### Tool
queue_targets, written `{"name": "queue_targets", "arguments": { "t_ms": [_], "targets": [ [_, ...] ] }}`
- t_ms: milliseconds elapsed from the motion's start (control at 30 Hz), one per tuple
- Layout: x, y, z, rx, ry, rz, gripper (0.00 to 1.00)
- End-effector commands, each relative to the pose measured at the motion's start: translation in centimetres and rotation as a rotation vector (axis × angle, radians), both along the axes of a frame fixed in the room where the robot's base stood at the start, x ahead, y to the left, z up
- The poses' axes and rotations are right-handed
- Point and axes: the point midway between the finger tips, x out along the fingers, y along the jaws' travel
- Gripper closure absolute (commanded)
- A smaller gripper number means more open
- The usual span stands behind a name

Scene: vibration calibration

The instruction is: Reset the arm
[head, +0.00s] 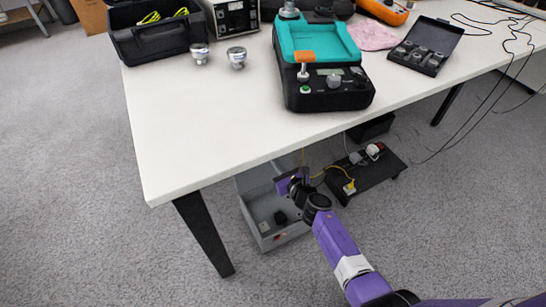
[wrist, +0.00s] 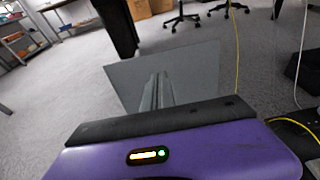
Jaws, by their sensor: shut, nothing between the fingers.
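My gripper shows in the wrist view (wrist: 157,88), where its two grey fingers lie together, shut and empty. In the head view my purple arm reaches in from the lower right, and its end is beside the table's front edge, over the grey open box (head: 262,222) on the floor. The fingers themselves are hard to make out there. A flat grey panel (wrist: 196,68) lies beyond the fingers in the wrist view; I cannot tell which part of the box it is.
The white table (head: 190,120) holds a teal and black machine (head: 330,95), two metal knobs (head: 237,57), a black tool bin (head: 150,38), a pink cloth (head: 372,36) and a black case (head: 425,45). A dark board with plugs (head: 368,172) and yellow cable lies under the table.

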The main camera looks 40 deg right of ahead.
Motion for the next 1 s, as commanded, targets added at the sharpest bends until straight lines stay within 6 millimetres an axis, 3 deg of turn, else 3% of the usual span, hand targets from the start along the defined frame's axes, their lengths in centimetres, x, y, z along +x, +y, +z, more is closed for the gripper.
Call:
{"name": "queue_targets", "arguments": {
  "t_ms": [100,300,733,867,1000],
  "targets": [
    [-1.9,0.5,1.3,0.001,0.002,-0.001,1.00],
    [-3.6,1.0,2.0,0.001,0.001,0.000,1.00],
    [-3.9,1.1,2.0,0.045,-0.013,-0.013,1.00],
    [-3.6,0.7,3.0,0.235,-0.092,-0.069,1.00],
    [-3.8,0.4,7.5,0.586,-0.294,-0.153,1.00]
  ]
}}
